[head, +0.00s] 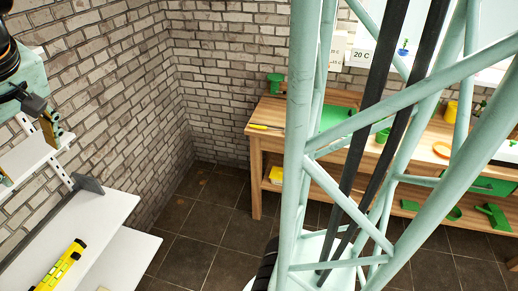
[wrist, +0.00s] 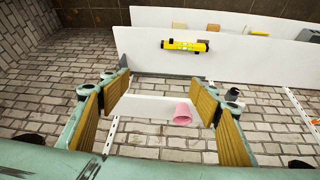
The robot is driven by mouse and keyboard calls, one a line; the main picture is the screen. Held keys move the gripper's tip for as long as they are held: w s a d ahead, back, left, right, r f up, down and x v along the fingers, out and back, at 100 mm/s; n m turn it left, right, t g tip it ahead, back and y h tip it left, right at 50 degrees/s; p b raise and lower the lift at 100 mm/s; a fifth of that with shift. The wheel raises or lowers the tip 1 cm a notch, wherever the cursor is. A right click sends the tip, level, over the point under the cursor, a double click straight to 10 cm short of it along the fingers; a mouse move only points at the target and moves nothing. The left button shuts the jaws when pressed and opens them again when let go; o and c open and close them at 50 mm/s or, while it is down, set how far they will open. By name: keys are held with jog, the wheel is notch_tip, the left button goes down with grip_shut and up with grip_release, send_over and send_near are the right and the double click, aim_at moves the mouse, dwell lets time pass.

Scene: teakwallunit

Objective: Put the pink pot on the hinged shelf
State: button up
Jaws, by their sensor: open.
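The pink pot (wrist: 182,116) shows in the wrist view at the right end of a short white shelf (wrist: 145,106) on the brick wall. It lies in the gap between my gripper's fingers, nearer the right finger, and no contact shows. My gripper (wrist: 161,95) is open and empty, its yellow-padded fingers spread wide. In the head view part of my gripper (head: 46,122) shows at the left edge, near a white shelf (head: 25,157). The pot does not show there. I cannot tell which white shelf is hinged.
A long white shelf (wrist: 140,50) carries a yellow spirit level (wrist: 185,46); the level also shows in the head view (head: 62,266). More items stand on a shelf behind it. A wooden bench (head: 262,112) with green pots stands farther off. Tiled floor (head: 200,230) lies open between.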

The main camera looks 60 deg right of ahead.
jog(key=s+d+r, duration=0.1)
jog(key=s+d, duration=0.1)
jog(key=s, duration=0.8)
jog(key=s+d+r+m+g, duration=0.1)
jog(key=s+d, duration=0.2)
jog(key=s, duration=0.7)
jog(key=s+d, duration=0.3)
jog(key=s, duration=0.7)
jog(key=shift+s+d+r+m+g+h, duration=0.25)
jog(key=shift+s+r+m+g+h, duration=0.05)
jog(key=shift+s+r+m, duration=0.1)
notch_tip(320, 180, down, 10)
jog(key=b, duration=1)
jog(key=shift+w+r, duration=0.1)
